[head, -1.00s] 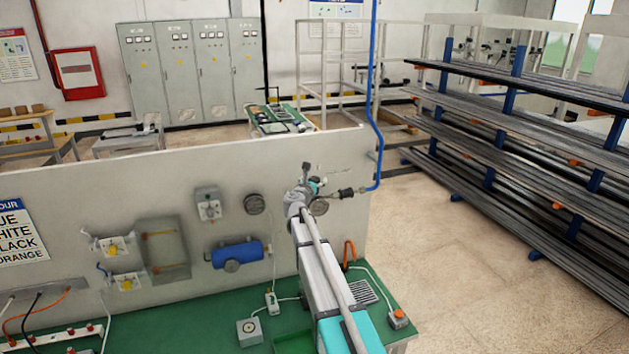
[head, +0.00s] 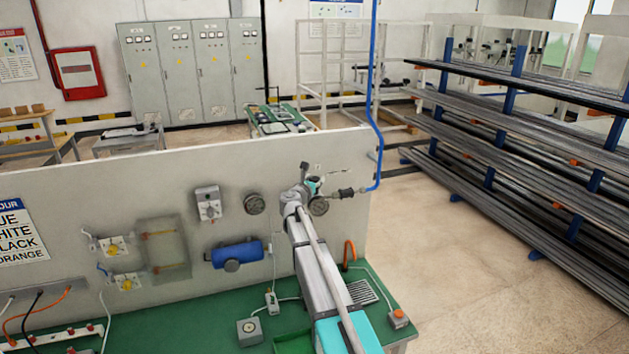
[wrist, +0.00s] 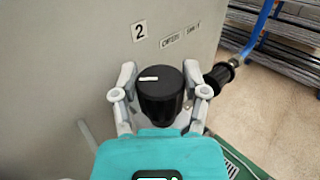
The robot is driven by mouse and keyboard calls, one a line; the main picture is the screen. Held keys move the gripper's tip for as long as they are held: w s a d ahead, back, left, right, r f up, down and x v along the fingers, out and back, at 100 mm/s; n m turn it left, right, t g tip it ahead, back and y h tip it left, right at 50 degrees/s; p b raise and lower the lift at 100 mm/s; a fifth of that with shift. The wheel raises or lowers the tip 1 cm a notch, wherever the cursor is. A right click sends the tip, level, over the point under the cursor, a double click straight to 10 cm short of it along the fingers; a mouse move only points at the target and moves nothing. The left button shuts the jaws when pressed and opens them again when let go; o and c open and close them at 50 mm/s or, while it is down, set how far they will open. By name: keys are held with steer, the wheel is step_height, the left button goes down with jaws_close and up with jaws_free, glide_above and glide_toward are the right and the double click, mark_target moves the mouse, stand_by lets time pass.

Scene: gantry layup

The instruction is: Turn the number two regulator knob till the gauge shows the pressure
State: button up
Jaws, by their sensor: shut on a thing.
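The black regulator knob (wrist: 160,95) stands out from the grey panel in the wrist view, with a white mark on its top pointing left. A label with the number 2 (wrist: 139,31) is on the panel above it. My gripper (wrist: 161,92) is shut on the knob, one finger on each side. In the head view my gripper (head: 305,190) is at the panel's right part, and my arm hides the knob. A round dark gauge (head: 318,206) shows just right of my gripper; its reading is too small to tell.
Another round gauge (head: 254,204), a switch box (head: 208,204) and a blue cylinder (head: 236,253) are on the panel to the left. The green bench (head: 190,330) lies below.

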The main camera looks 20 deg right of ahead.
steer(key=m+g+h, duration=0.2)
steer(key=g, duration=0.1)
steer(key=m+g+h, duration=0.1)
steer(key=shift+w+m+g+h, duration=0.25)
steer(key=shift+m+g+h, duration=0.05)
steer(key=shift+m+h, duration=0.1)
steer(key=shift+s+m+g+h, duration=0.1)
steer(key=shift+m+g+h, duration=0.7)
steer(key=shift+m+g, duration=1.05)
steer(key=shift+s+g, duration=0.1)
steer(key=shift+g, duration=0.55)
steer(key=o, duration=1.2)
steer(key=shift+c, duration=0.2)
steer(key=shift+a, duration=0.15)
steer(key=v, duration=1.1)
steer(key=shift+a, duration=0.4)
steer(key=shift+s+f+n, duration=0.1)
steer(key=shift+n, duration=0.15)
